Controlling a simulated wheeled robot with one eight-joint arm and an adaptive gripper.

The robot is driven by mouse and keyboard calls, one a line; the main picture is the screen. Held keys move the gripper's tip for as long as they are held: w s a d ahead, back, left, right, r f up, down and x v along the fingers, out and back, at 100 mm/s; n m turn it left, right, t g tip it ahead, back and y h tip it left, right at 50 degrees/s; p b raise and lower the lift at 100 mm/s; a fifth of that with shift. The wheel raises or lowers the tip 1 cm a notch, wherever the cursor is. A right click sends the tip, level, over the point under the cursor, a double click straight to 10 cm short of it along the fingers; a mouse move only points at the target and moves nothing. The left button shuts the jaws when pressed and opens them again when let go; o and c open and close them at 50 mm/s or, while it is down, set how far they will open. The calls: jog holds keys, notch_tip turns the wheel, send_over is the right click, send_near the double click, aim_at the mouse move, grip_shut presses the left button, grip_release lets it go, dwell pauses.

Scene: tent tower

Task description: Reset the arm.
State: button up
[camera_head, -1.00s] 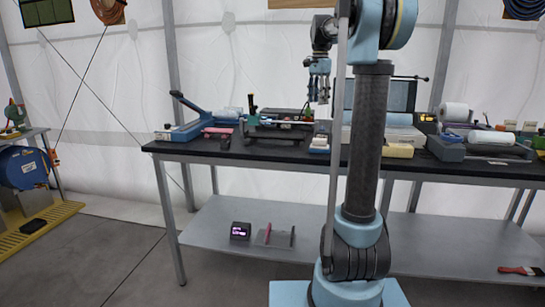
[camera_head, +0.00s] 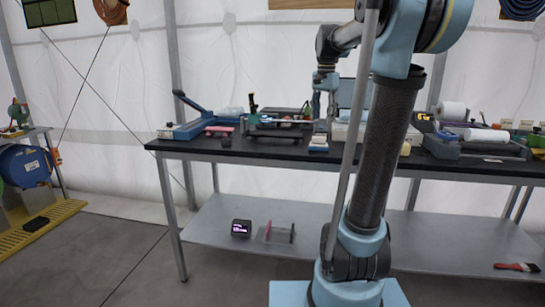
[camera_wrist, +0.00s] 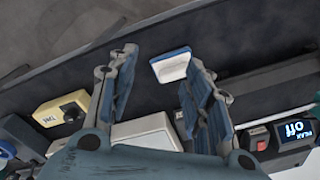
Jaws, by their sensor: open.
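A small white block with a blue edge (camera_wrist: 172,66) lies on the bench below, showing between the fingertips. In the head view the block (camera_head: 318,144) sits near the bench's front edge.
Left of my gripper stand a blue lever device (camera_head: 195,122) and a dark clamp fixture (camera_head: 275,128). At right is a roll holder (camera_head: 453,112). The wrist view shows a yellow box (camera_wrist: 60,109) and a relay display (camera_wrist: 295,130). The lower shelf (camera_head: 215,222) is mostly bare.

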jog(key=s+f+n+t, duration=0.1)
jog(key=s+f+n, duration=0.8)
jog(key=s+f, duration=1.9)
jog(key=shift+s+f+t, duration=0.15)
jog(key=shift+s+t, duration=0.1)
jog(key=shift+t, duration=0.05)
jog(key=shift+w+f, duration=0.2)
jog(key=shift+w, duration=0.25)
